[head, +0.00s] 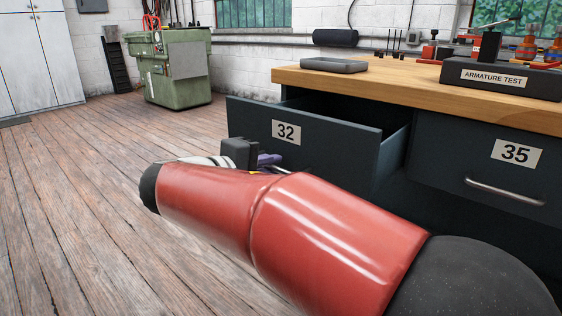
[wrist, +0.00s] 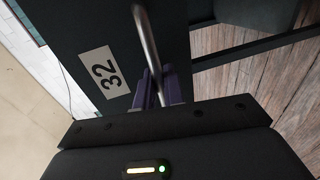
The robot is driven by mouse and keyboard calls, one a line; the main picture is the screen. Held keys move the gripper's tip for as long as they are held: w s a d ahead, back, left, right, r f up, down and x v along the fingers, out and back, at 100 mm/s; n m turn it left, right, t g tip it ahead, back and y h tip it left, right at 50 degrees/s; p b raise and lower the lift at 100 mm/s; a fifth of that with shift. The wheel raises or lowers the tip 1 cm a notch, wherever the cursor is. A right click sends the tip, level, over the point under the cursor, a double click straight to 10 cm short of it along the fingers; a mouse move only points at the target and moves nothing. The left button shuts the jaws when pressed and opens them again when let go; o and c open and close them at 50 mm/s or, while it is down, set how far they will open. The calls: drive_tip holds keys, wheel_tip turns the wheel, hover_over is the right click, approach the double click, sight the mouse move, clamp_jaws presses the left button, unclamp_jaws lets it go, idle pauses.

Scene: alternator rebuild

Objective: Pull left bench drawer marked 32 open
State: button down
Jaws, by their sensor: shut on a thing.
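The left drawer marked 32 (head: 335,146) stands partly open, its dark front pulled out from the bench, with its side wall and a gap behind it showing. In the wrist view the drawer front (wrist: 88,32) and its 32 label (wrist: 103,70) appear turned sideways. The drawer's bar handle (wrist: 148,40) runs down between the purple fingers of my gripper (wrist: 159,88), which is shut on it. In the head view my red arm hides most of the gripper and handle; a bit of purple finger (head: 269,159) shows against the drawer front.
Drawer 35 (head: 485,171), at the right, is closed. The wooden bench top (head: 420,92) bears a grey tray (head: 334,65) and an armature tester (head: 500,80). A green cabinet (head: 172,75) stands farther back. The plank floor left of the drawer is clear.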

drive_tip(key=shift+f+v, duration=0.2)
drive_tip(key=shift+v, duration=0.75)
drive_tip(key=shift+f+v, duration=0.2)
drive_tip(key=shift+v, duration=0.75)
drive_tip(key=shift+f+v, duration=0.2)
drive_tip(key=shift+v, duration=0.7)
drive_tip(key=shift+s, duration=0.15)
drive_tip(key=c, duration=1.6)
unclamp_jaws()
drive_tip(key=shift+c, duration=0.2)
drive_tip(key=p+v, duration=0.1)
drive_tip(key=v, duration=0.6)
drive_tip(key=shift+s+a, duration=0.3)
